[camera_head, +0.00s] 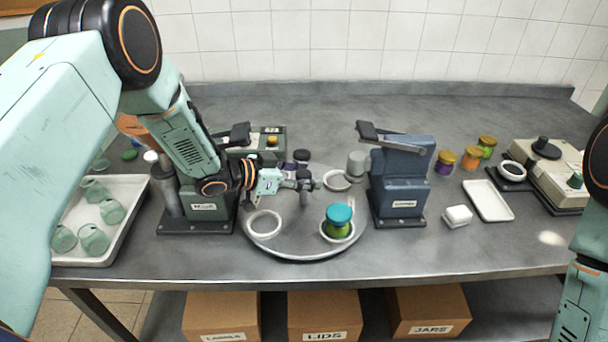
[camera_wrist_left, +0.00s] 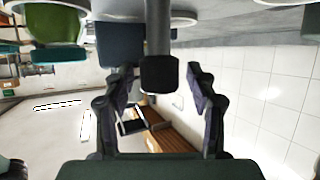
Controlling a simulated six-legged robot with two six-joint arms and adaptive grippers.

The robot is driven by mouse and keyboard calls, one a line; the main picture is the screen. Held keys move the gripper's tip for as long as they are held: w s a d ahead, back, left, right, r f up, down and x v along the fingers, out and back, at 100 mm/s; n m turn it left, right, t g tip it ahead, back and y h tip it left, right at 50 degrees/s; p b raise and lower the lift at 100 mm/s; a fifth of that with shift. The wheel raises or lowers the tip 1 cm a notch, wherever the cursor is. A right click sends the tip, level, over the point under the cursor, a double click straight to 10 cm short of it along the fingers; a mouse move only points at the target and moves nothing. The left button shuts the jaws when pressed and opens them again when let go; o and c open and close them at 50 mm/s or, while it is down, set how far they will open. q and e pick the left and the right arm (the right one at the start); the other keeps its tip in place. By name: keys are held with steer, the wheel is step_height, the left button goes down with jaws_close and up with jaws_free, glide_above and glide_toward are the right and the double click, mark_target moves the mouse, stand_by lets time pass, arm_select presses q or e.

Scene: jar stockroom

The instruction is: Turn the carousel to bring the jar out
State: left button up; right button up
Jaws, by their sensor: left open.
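The carousel (camera_head: 295,238) is a round grey plate on the bench with white rings on it. A jar (camera_head: 338,222) with green contents and a teal lid stands upright in its front right ring. A green jar (camera_wrist_left: 50,22) also shows at the upper left of the left wrist view. My left gripper (camera_head: 312,181) is over the back of the carousel, behind and left of the jar. Its fingers are spread. In the left wrist view a dark post with a block-like end (camera_wrist_left: 159,74) shows between them; I cannot tell whether they touch it. My right gripper is out of view.
A dark green machine (camera_head: 208,208) stands left of the carousel and a blue one (camera_head: 402,180) right of it, both close to its edge. A white tray (camera_head: 130,222) holds several green pieces at left. A white block (camera_head: 457,216) and tray (camera_head: 488,200) lie at right.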

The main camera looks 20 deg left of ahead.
arm_select(q)
steer(key=v, duration=1.2)
stand_by(0.3)
